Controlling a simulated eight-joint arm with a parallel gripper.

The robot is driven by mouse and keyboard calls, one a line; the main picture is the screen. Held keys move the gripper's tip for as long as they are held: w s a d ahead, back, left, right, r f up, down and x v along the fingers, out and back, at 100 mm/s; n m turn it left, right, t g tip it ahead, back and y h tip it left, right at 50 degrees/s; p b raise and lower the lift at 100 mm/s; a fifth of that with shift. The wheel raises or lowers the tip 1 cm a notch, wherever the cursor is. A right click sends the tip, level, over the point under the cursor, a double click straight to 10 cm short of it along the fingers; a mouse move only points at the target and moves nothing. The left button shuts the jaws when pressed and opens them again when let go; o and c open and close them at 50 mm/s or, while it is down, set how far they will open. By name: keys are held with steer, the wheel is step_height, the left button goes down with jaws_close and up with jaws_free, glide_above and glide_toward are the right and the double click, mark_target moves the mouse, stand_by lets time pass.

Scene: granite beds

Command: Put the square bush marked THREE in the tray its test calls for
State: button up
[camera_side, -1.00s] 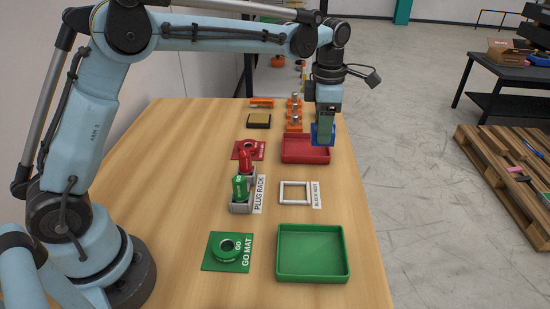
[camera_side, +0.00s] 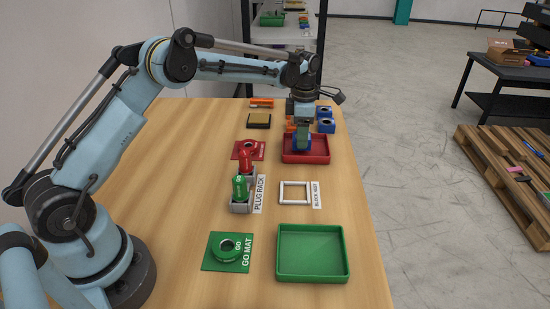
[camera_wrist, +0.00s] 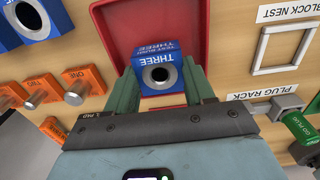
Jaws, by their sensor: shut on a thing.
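The blue square bush marked THREE (camera_wrist: 160,75) is between the two green fingers of my gripper (camera_wrist: 163,88), which is shut on it. Its dark round bore faces the wrist camera. In the side view the bush (camera_side: 301,146) is at the red tray (camera_side: 322,158), inside its outline. I cannot tell whether it touches the tray floor. The red tray (camera_wrist: 112,18) also shows behind the bush in the wrist view. The green tray (camera_side: 312,254) is empty at the near right. My gripper (camera_side: 302,140) hides part of the bush in the side view.
A plug rack (camera_side: 241,207) holds a green plug (camera_side: 240,187) and a red plug (camera_side: 246,160). The white block nest (camera_side: 294,202) is empty. Other blue bushes (camera_side: 325,126) stand behind the red tray.

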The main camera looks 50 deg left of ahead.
steer(key=shift+f, duration=0.7)
steer(key=shift+f, duration=0.1)
steer(key=o, duration=1.4)
